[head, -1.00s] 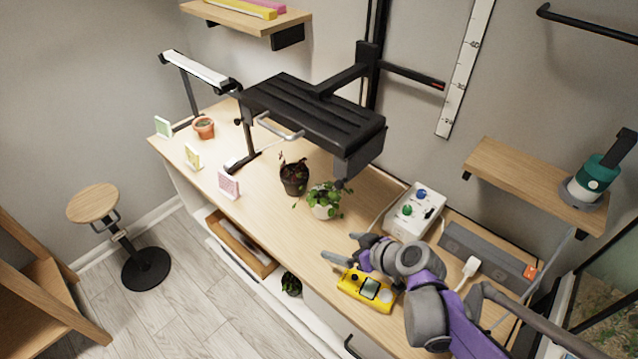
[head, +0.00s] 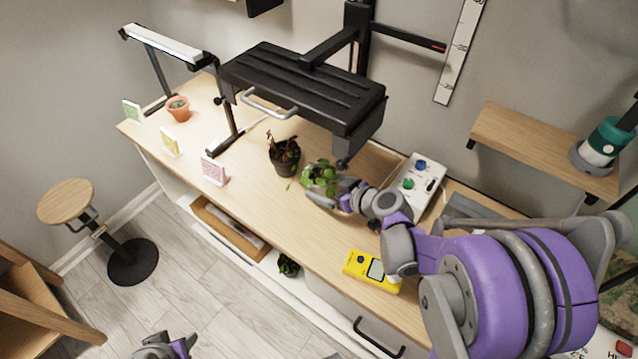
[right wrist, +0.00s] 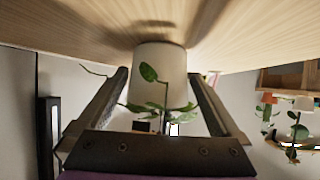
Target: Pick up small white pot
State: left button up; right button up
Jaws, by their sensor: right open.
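The small white pot (right wrist: 158,65) with a green trailing plant shows in the right wrist view, between the two spread fingers of my right gripper (right wrist: 163,92). The picture there is upside down, with the wooden top above. In the head view its leaves (head: 320,176) hide most of the pot. My right gripper (head: 328,190) is there at the pot's front right, open, fingers on either side of it. I cannot tell if they touch it. Part of my left gripper (head: 165,347) shows at the bottom edge, its fingers unclear.
A dark pot (head: 285,160) with a reddish plant stands just left. A black lamp panel (head: 305,85) hangs above and behind. A white control box (head: 415,188) and a yellow meter (head: 372,270) are close to my right arm. A terracotta pot (head: 178,110) stands far left.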

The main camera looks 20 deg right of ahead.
aim_at(319, 184)
jog(key=x, duration=0.3)
jog(key=shift+w+f, duration=0.3)
jog(key=shift+f, duration=0.05)
jog(key=c, duration=1.4)
jog(key=shift+o, duration=0.2)
jog(key=shift+r, duration=0.1)
